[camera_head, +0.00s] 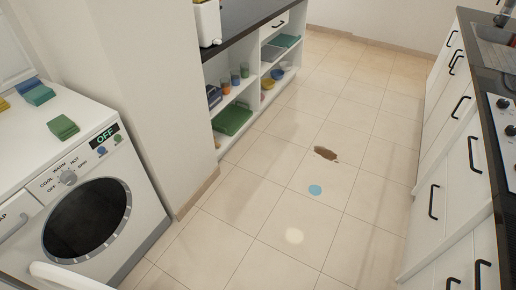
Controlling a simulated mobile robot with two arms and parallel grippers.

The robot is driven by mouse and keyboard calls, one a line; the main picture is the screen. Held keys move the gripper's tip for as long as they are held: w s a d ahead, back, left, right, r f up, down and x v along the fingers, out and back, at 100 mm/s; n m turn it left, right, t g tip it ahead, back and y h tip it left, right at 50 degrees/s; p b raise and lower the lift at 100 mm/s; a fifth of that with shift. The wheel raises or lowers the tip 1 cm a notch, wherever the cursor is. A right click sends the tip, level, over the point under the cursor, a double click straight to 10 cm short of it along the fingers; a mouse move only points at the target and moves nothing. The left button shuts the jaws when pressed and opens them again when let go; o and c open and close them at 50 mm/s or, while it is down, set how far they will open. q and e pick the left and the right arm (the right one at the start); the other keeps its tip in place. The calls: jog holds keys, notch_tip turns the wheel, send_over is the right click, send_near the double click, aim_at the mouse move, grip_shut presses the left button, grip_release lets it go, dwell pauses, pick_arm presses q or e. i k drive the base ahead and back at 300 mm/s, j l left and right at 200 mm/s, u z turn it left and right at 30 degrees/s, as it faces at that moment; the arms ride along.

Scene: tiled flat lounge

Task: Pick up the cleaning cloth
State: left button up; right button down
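Folded cloths lie on top of the white washing machine (150,195) at the left. One is a green folded cloth (63,127) near the machine's front edge. Behind it lie another green cloth (40,95) and a blue one (28,84), with a yellow item (3,104) at the picture's left edge. I cannot tell which of these is the cleaning cloth. Neither of my grippers shows in the head view. A white rounded part at the bottom left may be part of my arm, but I cannot be sure.
A brown patch (326,153), a blue round patch (315,190) and a pale round patch (294,236) are on the tiled floor. An open shelf unit (262,97) holds a green tray (232,119) and cups. White cabinets (436,205) line the right. The floor between is mostly clear.

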aim_at(63, 128)
jog(key=u, duration=1.55)
